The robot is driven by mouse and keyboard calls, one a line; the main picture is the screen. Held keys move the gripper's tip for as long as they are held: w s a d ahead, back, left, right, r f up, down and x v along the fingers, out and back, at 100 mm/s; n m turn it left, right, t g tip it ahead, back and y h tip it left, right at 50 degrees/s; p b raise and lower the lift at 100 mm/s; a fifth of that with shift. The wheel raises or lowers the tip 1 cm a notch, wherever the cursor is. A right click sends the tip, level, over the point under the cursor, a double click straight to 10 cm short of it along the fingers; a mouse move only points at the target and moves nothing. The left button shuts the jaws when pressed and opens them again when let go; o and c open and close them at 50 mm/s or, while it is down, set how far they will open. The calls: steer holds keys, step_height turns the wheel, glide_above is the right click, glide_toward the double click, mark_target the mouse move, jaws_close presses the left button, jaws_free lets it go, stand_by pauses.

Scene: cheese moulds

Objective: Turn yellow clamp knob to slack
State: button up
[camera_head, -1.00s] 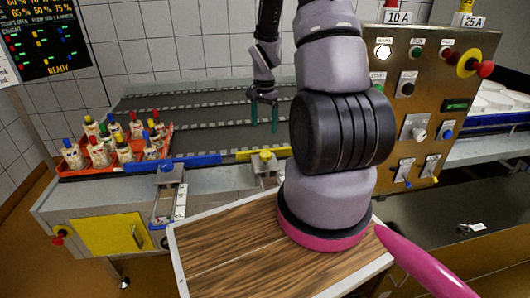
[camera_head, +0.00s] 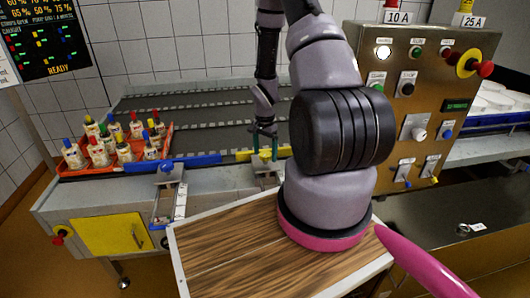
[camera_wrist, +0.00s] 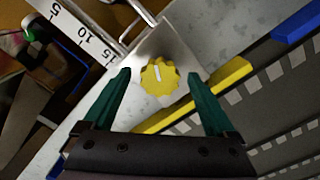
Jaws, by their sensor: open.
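The yellow clamp knob (camera_wrist: 160,77) sits on a metal clamp plate (camera_wrist: 185,55) in the wrist view, with a white mark on its top. My gripper (camera_wrist: 163,82) is open, its two green fingers on either side of the knob and apart from it in the picture. How high the fingertips stand over the knob I cannot tell. In the head view my gripper (camera_head: 264,148) hangs over the yellow clamp (camera_head: 265,175), and the knob is mostly hidden behind the fingers.
A yellow rail (camera_wrist: 225,80) and a blue rail (camera_wrist: 298,22) run along the conveyor edge. A red tray (camera_head: 85,171) holds several bottles. A steel control panel (camera_head: 440,50) stands at right.

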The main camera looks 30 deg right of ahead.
steer(key=c, duration=1.4)
steer(key=shift+n, duration=0.3)
steer(key=n, duration=1.1)
steer(key=shift+s+d+n, duration=0.1)
steer(key=shift+n, duration=0.3)
steer(key=n, duration=1.1)
steer(key=shift+d, duration=0.15)
steer(key=shift+n, duration=0.4)
